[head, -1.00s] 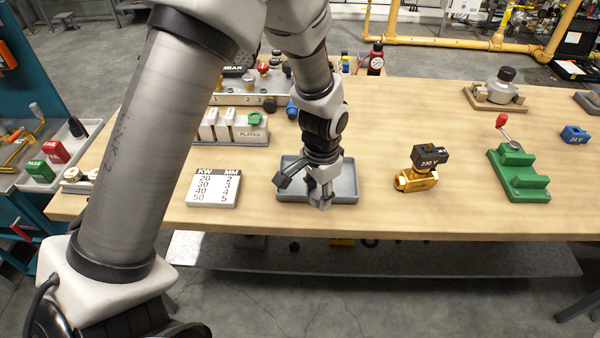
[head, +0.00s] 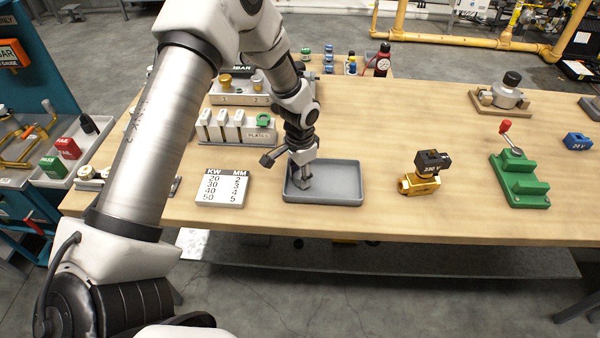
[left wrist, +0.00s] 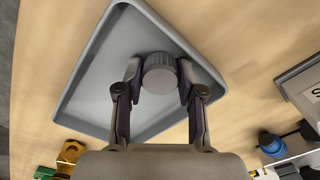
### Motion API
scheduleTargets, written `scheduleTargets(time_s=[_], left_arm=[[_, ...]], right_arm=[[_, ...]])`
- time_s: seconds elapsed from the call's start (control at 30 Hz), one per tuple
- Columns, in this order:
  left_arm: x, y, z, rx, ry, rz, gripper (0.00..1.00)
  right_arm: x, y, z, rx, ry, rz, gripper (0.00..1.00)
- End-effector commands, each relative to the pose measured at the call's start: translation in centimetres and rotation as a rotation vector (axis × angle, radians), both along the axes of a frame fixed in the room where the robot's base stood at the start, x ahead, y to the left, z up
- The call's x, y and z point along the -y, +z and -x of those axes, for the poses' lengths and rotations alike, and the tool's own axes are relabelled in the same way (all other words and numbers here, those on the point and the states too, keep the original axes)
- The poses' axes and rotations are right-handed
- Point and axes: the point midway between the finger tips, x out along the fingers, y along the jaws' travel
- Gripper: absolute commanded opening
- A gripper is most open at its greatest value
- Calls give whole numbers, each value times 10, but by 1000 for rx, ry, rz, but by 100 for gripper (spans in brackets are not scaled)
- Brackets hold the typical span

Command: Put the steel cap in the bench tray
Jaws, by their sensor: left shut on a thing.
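The steel cap (left wrist: 160,74) is a grey round piece with a ribbed side, held between the two fingers of my left gripper (left wrist: 159,82) in the left wrist view. In the head view my left gripper (head: 304,184) points down over the left part of the grey bench tray (head: 340,188). The tray also shows in the left wrist view (left wrist: 108,72), below and around the cap. I cannot tell whether the cap touches the tray floor. In the head view the cap is hard to make out at the fingertips. My right gripper is not in view.
A KW/MM number plate (head: 223,189) lies left of the tray. A brass valve with a black 230 V coil (head: 428,170) stands to its right, then a green stand (head: 518,178). A plate rack (head: 232,128) is behind. Bare wood separates the tray and valve.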

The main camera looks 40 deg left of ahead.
Motion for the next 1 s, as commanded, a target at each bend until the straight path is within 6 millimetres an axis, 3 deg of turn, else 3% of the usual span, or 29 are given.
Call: scheduleTargets(time_s=[0.33,0.47,0.57,0.8,1.0], left_arm=[[0,0,0,0,0,0,48],[0,10,-1,2,0,0,48],[0,28,-1,4,0,0,48],[1,90,0,5,1,0,48],[1,120,1,2,0,1,48]], right_arm=[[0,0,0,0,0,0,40],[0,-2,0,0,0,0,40],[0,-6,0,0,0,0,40],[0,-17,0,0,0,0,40],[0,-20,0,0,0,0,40]])
